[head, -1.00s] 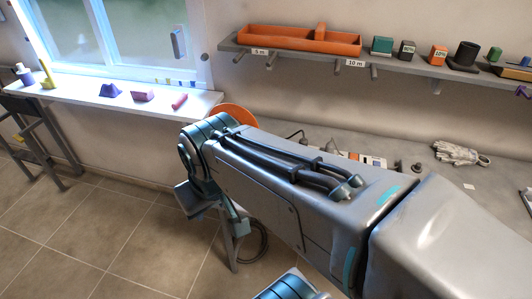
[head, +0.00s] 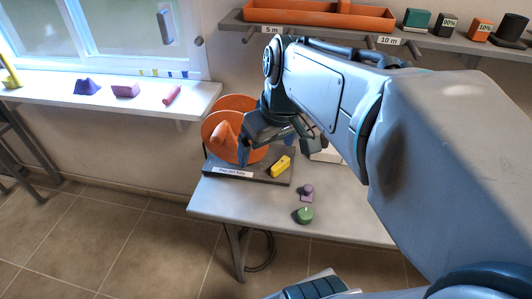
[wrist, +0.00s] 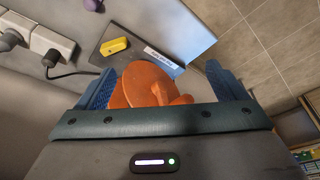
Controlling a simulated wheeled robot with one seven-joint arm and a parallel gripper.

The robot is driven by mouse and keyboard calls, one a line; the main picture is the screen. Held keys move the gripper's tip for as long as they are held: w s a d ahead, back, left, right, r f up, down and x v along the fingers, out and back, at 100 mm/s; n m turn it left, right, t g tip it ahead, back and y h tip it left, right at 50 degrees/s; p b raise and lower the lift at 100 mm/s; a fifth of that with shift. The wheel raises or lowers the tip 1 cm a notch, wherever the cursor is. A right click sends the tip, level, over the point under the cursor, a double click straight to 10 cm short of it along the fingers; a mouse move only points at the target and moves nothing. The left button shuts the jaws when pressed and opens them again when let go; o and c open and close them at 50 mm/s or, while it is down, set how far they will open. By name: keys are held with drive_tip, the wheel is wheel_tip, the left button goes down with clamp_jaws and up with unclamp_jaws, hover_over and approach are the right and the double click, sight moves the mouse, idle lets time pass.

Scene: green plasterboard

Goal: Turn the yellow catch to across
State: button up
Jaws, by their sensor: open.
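The yellow catch (head: 281,166) is a small rounded bar on a dark grey base plate (head: 262,179). It lies slantwise near the plate's right end, beside an orange reel (head: 217,133) with a handle knob. In the wrist view the catch (wrist: 115,46) lies beyond the reel (wrist: 143,80), left of a white label strip. My gripper (head: 268,143) is open and empty, pointing down above the reel and base, a little left of and above the catch. In the wrist view its two blue fingers stand apart on either side of the reel. Nothing hides the catch.
The base stands at the left end of a grey bench (head: 340,222). A purple knob (head: 306,191) and a green round piece (head: 305,215) lie nearer the front. A white socket strip (wrist: 38,36) and cable lie beside the base. A shelf (head: 300,28) with an orange tray (head: 320,14) runs above.

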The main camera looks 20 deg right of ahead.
sight(282, 164)
drive_tip(key=w+d+f+n+y+b, duration=0.1)
drive_tip(key=w+d+f+n+b, duration=0.1)
drive_tip(key=w+d+f+b, duration=0.45)
drive_tip(key=w+d+f+n+y+b, duration=0.1)
drive_tip(key=w+d+f+n+b, duration=0.25)
drive_tip(key=d+b, duration=0.45)
drive_tip(key=shift+m, duration=0.35)
drive_tip(key=b+x, duration=0.1)
drive_tip(key=x, duration=0.3)
drive_tip(key=b+x, duration=0.1)
drive_tip(key=x, duration=0.4)
drive_tip(key=b+x, duration=0.1)
drive_tip(key=x, duration=0.3)
drive_tip(key=shift+s+a+f, duration=0.1)
drive_tip(key=shift+s+a, duration=0.1)
drive_tip(key=shift+a, duration=0.25)
drive_tip(key=c, duration=1)
